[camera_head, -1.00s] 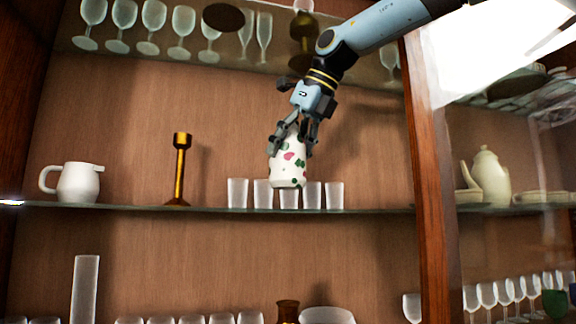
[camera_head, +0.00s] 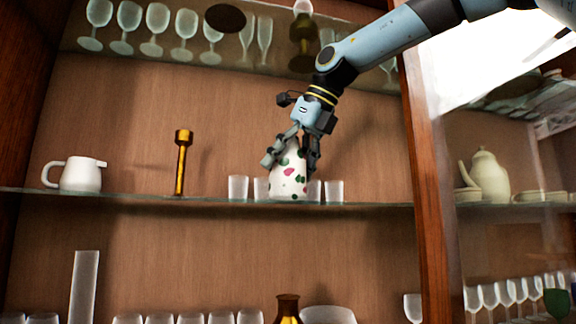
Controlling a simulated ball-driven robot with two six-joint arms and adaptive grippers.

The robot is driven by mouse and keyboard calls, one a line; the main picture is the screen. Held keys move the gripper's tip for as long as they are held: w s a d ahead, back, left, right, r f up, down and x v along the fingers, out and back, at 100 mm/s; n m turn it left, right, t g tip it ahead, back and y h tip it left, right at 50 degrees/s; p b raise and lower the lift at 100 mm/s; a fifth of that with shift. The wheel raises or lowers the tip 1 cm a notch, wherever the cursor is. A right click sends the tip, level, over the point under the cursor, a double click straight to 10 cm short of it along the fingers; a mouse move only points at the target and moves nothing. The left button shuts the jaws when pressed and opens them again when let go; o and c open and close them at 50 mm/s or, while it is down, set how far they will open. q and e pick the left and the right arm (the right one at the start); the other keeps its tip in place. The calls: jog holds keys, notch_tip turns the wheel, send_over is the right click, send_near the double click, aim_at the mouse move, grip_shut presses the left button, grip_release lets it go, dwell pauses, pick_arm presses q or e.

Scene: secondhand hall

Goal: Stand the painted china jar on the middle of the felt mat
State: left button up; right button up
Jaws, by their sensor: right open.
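The painted china jar (camera_head: 288,182), white with green, pink and dark spots, is upright on the middle glass shelf in the camera_head view. Its base is level with the shelf's front edge and looks to be resting there. My right gripper (camera_head: 291,161) comes down from above right. Its fingers are open on either side of the jar's upper part, which they partly hide. I cannot make out the felt mat; the shelf is seen nearly edge-on. My left gripper is not in view.
Several small glasses (camera_head: 334,191) stand beside and behind the jar. A brass candlestick (camera_head: 181,164) and a white jug (camera_head: 80,174) stand further left. The glass shelf (camera_head: 140,197) is clear between them. A wooden upright (camera_head: 428,190) bounds the right side.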

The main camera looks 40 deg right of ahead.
jog(key=shift+r, duration=0.2)
jog(key=shift+s+r, duration=0.15)
jog(key=shift+r, duration=0.15)
jog(key=p+v, duration=0.1)
jog(key=v, duration=1)
